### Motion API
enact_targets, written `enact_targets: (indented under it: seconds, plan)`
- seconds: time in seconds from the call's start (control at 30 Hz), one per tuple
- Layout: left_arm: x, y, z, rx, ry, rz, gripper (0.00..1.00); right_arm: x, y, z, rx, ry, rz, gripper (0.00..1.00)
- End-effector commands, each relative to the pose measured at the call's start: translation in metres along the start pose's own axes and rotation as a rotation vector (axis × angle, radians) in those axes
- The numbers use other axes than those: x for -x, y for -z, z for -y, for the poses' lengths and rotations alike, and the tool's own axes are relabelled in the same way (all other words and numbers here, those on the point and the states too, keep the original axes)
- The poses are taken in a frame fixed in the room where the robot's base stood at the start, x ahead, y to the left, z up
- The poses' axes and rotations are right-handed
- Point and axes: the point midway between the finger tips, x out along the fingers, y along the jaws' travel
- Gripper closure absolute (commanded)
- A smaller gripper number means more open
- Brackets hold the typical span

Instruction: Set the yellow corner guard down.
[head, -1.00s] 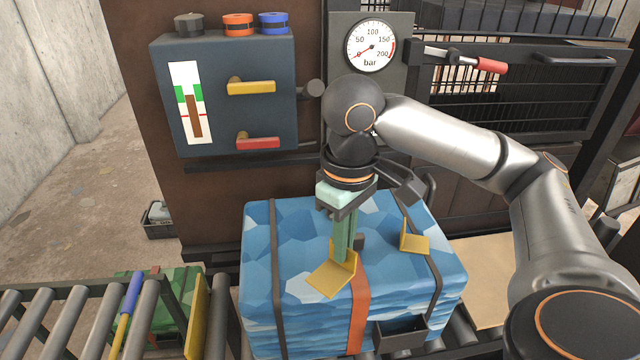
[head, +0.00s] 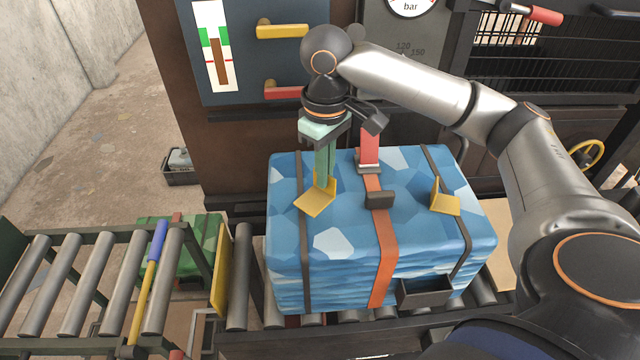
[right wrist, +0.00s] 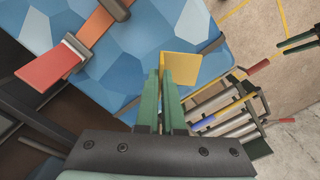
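My right gripper (head: 322,182) has its green fingers pointing down over the left part of a blue patterned bale (head: 350,235). It is shut on the yellow corner guard (head: 314,203), an L-shaped piece. The guard is at the bale's left dark strap (head: 305,255); I cannot tell whether it touches the bale top. In the right wrist view the guard (right wrist: 181,67) shows at the fingertips (right wrist: 165,75), near a dark strap. A second yellow corner guard (head: 445,204) sits at the right dark strap.
An orange strap (head: 384,250) with a dark buckle and red handle (head: 369,147) crosses the bale's middle. A dark bin (head: 425,292) is at its front. A roller conveyor (head: 95,285) with a blue-and-yellow tool lies left. A panel with lever handles (head: 282,30) stands behind.

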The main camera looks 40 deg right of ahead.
Motion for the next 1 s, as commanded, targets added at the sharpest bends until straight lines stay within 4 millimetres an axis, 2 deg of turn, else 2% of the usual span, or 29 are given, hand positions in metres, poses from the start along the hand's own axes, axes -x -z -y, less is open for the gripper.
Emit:
enact_targets:
  seconds: [0.2, 0.4, 0.8, 1.0]
  plan:
    - [0.0, 0.002, 0.0, 0.0, 0.0, -0.003, 0.5, -0.016, 0.013, 0.0, 0.0, 0.0, 0.002, 1.0]
    - [0.002, 0.005, 0.0, 0.0, 0.001, -0.004, 0.5, -0.042, 0.013, -0.001, 0.0, -0.001, 0.001, 1.0]
    - [0.001, 0.005, 0.0, 0.0, 0.001, -0.006, 0.5, -0.049, 0.012, 0.0, 0.0, 0.001, 0.0, 1.0]
    - [0.001, 0.005, 0.0, 0.0, 0.001, -0.006, 0.5, -0.048, 0.013, 0.0, 0.0, 0.001, -0.001, 0.75]
